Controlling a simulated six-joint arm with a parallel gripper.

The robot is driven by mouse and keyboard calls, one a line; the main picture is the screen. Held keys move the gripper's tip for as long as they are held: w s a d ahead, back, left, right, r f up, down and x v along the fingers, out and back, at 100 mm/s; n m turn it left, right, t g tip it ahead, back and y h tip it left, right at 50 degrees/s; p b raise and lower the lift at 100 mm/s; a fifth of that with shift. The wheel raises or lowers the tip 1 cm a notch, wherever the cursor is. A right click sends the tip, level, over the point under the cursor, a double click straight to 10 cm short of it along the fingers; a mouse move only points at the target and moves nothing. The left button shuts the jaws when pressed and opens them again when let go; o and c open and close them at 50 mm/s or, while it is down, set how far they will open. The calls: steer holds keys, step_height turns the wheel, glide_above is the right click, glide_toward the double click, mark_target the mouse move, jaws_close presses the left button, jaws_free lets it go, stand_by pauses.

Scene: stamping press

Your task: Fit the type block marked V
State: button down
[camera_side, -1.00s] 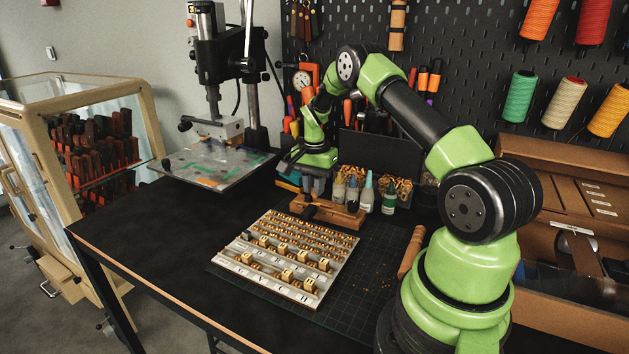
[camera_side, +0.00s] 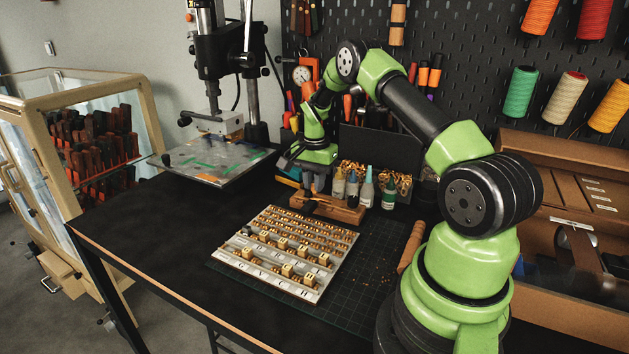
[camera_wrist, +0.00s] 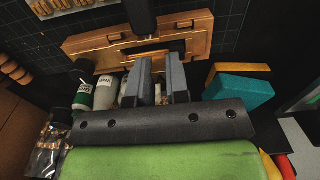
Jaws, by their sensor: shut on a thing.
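My gripper (camera_side: 314,186) points down just above the wooden holder (camera_side: 340,210), behind the type tray. In the wrist view the two grey fingers (camera_wrist: 158,68) sit close together, shut on the type block. The block is mostly hidden between them, and its letter cannot be read. The wooden holder (camera_wrist: 195,36) lies just beyond the fingertips, with a dark slot and a strip of brass showing. A black handle (camera_wrist: 142,14) sticks out from its far side. Whether the block touches the slot cannot be told.
The type tray (camera_side: 262,272) holds rows of brass blocks on the cutting mat. Bottles (camera_side: 366,190) stand close behind the holder. A teal block (camera_wrist: 238,90) lies right of the fingers. The press plate (camera_side: 215,160) is at back left; the table's left side is clear.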

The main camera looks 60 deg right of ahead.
steer(key=shift+f, duration=0.5)
steer(key=c, duration=1)
jaws_free()
steer(key=shift+r, duration=3.5)
